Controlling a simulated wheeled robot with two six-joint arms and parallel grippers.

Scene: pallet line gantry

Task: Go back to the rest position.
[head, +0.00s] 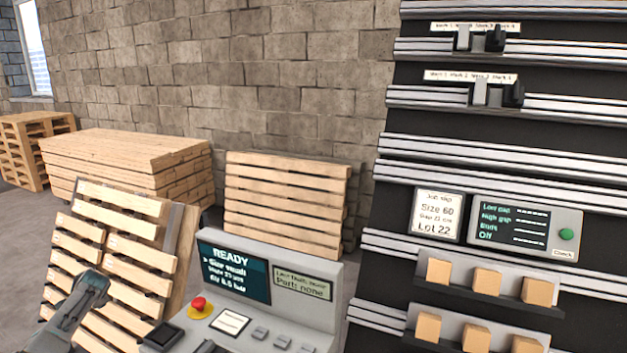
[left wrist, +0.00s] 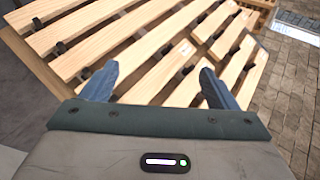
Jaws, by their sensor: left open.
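My left gripper (left wrist: 153,85) shows in the left wrist view with its two blue-grey fingers spread apart and nothing between them. Beyond the fingers is a slatted wooden pallet (left wrist: 130,45). In the head view my left gripper (head: 88,290) comes in at the lower left, in front of the leaning pallets (head: 120,235) and left of the control console (head: 318,310). I cannot see it touching anything. My right gripper is in neither view.
The console has a READY screen (head: 233,268), a red button (head: 198,304) and several small keys. A dark rack (head: 480,120) with rails, a panel (head: 525,228) and wooden blocks (head: 487,281) stands at right. Pallet stacks (head: 125,150) line the brick wall.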

